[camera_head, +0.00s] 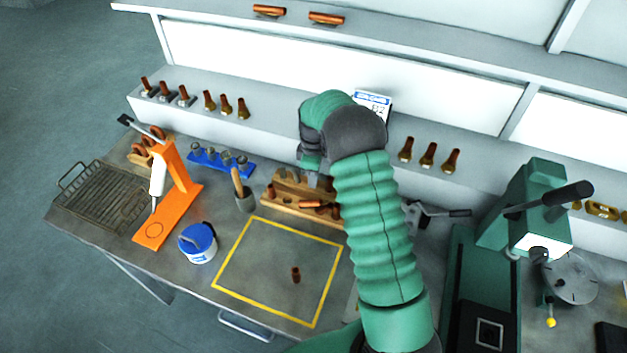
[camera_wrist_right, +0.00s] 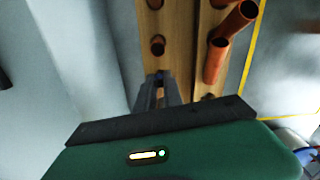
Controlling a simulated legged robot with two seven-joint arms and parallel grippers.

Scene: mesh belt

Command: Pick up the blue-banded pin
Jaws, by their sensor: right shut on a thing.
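My right gripper (camera_head: 312,180) reaches down to a wooden rack (camera_head: 275,206) at the back of the bench. In the right wrist view its narrow fingers (camera_wrist_right: 160,82) are shut together just above the rack's wood (camera_wrist_right: 180,40). They hold a pin that they almost wholly hide. Copper-coloured pins (camera_wrist_right: 216,60) stand or lean in the rack beside the fingers. I see no blue band on any pin, so I cannot tell which is the blue-banded one. My left gripper is not in view.
A yellow-outlined square (camera_head: 228,293) lies in front of the rack, with one small brown pin (camera_head: 296,274) inside. A green press (camera_head: 525,210) stands right.

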